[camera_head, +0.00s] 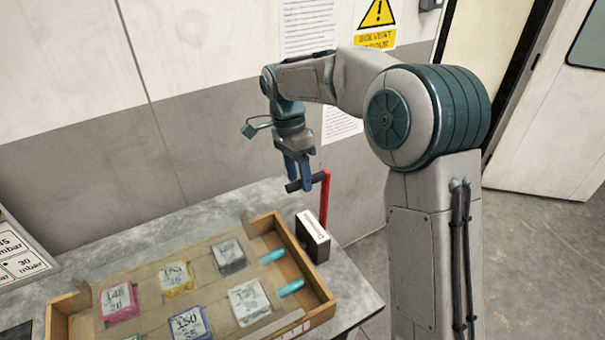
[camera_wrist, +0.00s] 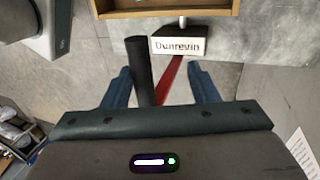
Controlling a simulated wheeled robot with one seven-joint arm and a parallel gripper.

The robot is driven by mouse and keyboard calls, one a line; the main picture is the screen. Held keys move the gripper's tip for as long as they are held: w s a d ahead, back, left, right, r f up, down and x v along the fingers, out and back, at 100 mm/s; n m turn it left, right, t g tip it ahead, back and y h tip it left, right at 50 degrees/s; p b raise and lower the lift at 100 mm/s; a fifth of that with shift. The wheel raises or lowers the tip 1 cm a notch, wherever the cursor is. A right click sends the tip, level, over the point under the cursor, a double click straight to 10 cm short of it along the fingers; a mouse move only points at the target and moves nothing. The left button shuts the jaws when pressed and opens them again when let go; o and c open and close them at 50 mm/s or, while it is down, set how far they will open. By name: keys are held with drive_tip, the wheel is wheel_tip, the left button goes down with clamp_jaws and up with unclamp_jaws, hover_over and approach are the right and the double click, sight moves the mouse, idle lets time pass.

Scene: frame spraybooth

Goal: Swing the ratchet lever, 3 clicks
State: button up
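The ratchet lever is a red arm (camera_head: 325,200) with a black cylindrical handle (camera_head: 293,186) sticking out sideways to the left at its top. It rises beside a small box with a white face (camera_head: 312,228) at the right end of the bench. In the wrist view the black handle (camera_wrist: 141,72), red arm (camera_wrist: 171,78) and box labelled "Dunrevin" (camera_wrist: 180,46) show. My gripper (camera_head: 298,186) points down at the handle. In the wrist view my gripper (camera_wrist: 163,76) is open, its blue fingers wide apart, with the handle between them, nearer the left finger and not visibly gripped.
A wooden tray (camera_head: 318,309) with several colored labelled blocks and two cyan cylinders lies left of the box. The grey bench (camera_head: 140,242) stands against the wall. Bench is bare behind the tray. Open floor (camera_head: 545,250) lies to the right.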

drive_tip(key=shift+d, duration=0.1)
drive_tip(key=shift+r, duration=0.25)
idle(0.5)
drive_tip(key=v, duration=1.3)
drive_tip(key=shift+r, duration=0.2)
